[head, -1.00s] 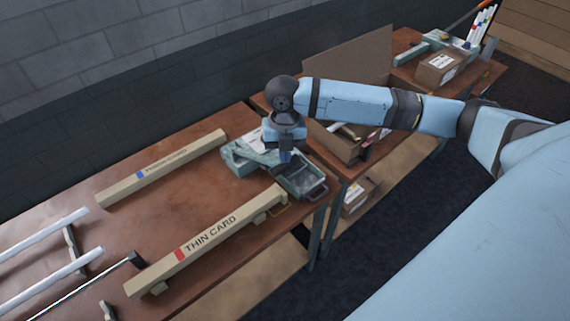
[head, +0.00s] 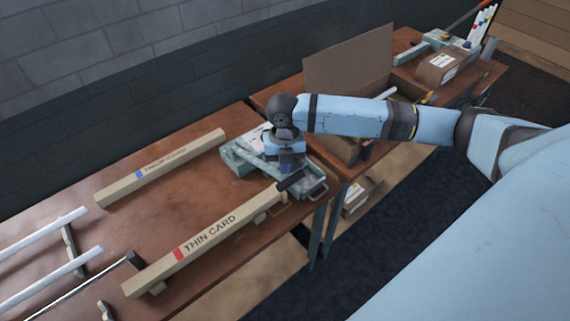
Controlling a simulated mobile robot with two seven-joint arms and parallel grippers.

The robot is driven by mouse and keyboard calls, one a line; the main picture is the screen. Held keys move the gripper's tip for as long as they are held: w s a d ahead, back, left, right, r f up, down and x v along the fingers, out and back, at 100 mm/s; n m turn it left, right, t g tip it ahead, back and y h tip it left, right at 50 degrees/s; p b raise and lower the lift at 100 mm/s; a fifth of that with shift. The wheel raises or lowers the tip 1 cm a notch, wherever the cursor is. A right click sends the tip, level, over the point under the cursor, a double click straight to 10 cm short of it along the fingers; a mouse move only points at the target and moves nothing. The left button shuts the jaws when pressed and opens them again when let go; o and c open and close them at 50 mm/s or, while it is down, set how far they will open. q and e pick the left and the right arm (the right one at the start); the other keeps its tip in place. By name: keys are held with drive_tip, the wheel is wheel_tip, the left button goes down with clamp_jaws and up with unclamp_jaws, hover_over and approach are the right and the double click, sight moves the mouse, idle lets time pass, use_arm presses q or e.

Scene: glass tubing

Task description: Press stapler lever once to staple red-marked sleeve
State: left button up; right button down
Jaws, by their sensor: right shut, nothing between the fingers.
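The stapler (head: 236,159) is a worn green-grey bench device at the right end of the near table in the head view. A dark bar (head: 291,180), which looks like the grip of its lever, shows at its front, close to the far end of the red-marked sleeve. The red-marked sleeve (head: 212,233) is a long tan square tube lettered THIN CARD. My right gripper (head: 284,165) is shut and empty, pointing down over the stapler. Its fingertips are mostly hidden, so I cannot tell whether they touch the lever. My left gripper is out of view.
A blue-marked tan sleeve (head: 160,168) lies behind. White tubes (head: 45,280) rest on dark supports at the left. An open cardboard box (head: 348,62) stands on the second table, right of the stapler. Bare tabletop lies between the two sleeves.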

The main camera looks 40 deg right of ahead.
idle(0.4)
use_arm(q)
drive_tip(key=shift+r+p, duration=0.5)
use_arm(e)
drive_tip(key=w, duration=0.1)
drive_tip(key=w+d+r, duration=0.1)
drive_tip(key=shift+w+d, duration=0.25)
drive_tip(key=shift+w, duration=0.05)
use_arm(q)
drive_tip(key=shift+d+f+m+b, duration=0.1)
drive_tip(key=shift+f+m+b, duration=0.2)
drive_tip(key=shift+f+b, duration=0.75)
use_arm(e)
wheel_tip(320, 180, up, 14)
drive_tip(key=w, duration=0.1)
drive_tip(key=shift+d, duration=0.3)
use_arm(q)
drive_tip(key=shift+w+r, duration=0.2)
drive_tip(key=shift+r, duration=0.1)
use_arm(e)
drive_tip(key=shift+w+f, duration=0.1)
drive_tip(key=shift+f, duration=0.05)
